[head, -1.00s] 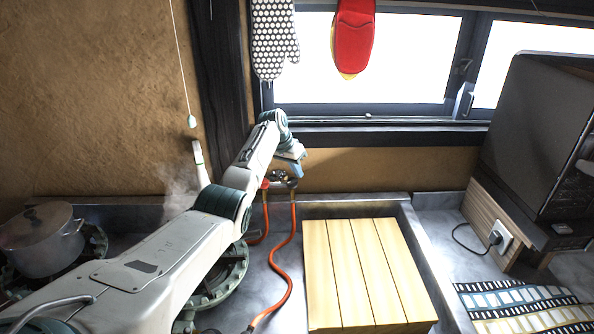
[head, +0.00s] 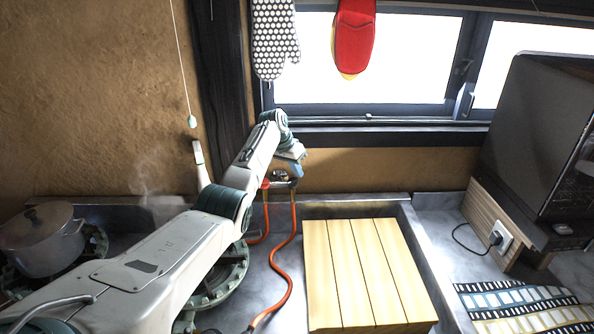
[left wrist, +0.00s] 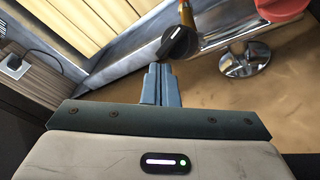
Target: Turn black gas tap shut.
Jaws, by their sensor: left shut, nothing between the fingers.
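The black gas tap (left wrist: 178,46) shows in the left wrist view as a dark handle with a pale line, beside a brass fitting (left wrist: 187,14). In the head view the tap (head: 280,174) is small, below the window at the back wall. My left gripper (left wrist: 155,70) is shut and empty. Its fingertips are right beside the tap's handle; I cannot tell whether they touch. A red part (left wrist: 283,8) sits near a chrome flange (left wrist: 245,60). My right gripper is not in view.
Orange hoses (head: 292,250) run down from the taps. A slatted wooden board (head: 365,270) lies right of them. A lidded pot (head: 40,238) stands on a burner at left. A dark appliance (head: 535,130) stands at right.

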